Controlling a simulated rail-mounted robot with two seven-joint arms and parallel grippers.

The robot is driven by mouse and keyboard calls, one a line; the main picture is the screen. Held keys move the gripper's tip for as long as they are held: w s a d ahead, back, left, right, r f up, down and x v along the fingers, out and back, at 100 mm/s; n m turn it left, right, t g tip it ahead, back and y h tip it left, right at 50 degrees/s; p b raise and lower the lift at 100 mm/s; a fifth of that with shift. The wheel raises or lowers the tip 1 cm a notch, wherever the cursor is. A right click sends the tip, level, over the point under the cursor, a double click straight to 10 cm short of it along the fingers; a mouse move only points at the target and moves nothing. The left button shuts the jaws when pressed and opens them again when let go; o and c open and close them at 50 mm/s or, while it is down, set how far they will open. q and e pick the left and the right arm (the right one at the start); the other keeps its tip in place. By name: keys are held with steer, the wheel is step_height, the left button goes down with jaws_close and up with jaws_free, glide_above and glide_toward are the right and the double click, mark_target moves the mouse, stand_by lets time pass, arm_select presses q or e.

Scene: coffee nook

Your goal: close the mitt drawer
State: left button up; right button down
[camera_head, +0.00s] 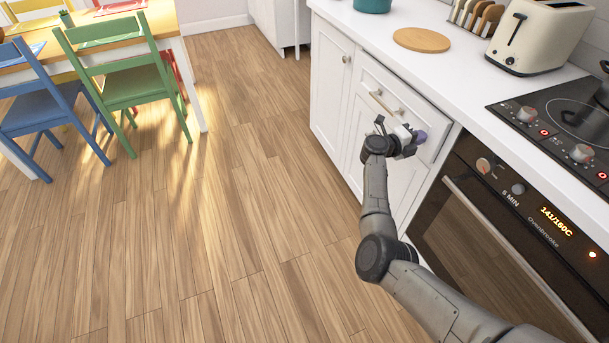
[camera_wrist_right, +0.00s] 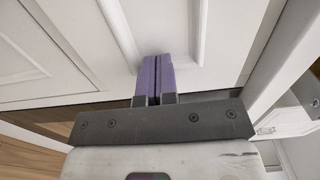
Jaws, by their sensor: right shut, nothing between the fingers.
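The white drawer front (camera_head: 405,97) is below the worktop, left of the oven, with a bar handle (camera_head: 380,101) on it. It looks about flush with the cabinet; I cannot tell whether a small gap remains. No mitt is visible. My right gripper (camera_head: 420,137) is in front of the drawer's lower right part, its purple fingers shut and empty. In the right wrist view the shut fingers (camera_wrist_right: 157,62) point at a white panelled front (camera_wrist_right: 110,30), at or very near its surface; contact is unclear. My left gripper is out of view.
The oven (camera_head: 500,220) and black hob (camera_head: 560,115) are right of the drawer. A toaster (camera_head: 540,35) and round wooden board (camera_head: 421,40) stand on the worktop (camera_head: 450,75). A dining table with chairs (camera_head: 125,75) is at upper left. The wooden floor (camera_head: 240,200) between is clear.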

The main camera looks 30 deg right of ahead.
steer(key=shift+s+d, duration=0.2)
steer(key=shift+d, duration=0.95)
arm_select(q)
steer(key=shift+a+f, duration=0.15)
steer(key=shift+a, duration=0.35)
arm_select(e)
steer(key=shift+f, duration=0.1)
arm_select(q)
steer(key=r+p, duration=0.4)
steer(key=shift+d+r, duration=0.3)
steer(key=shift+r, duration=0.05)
arm_select(e)
steer(key=w+a, duration=0.2)
steer(key=a, duration=1.2)
steer(key=shift+w, duration=0.25)
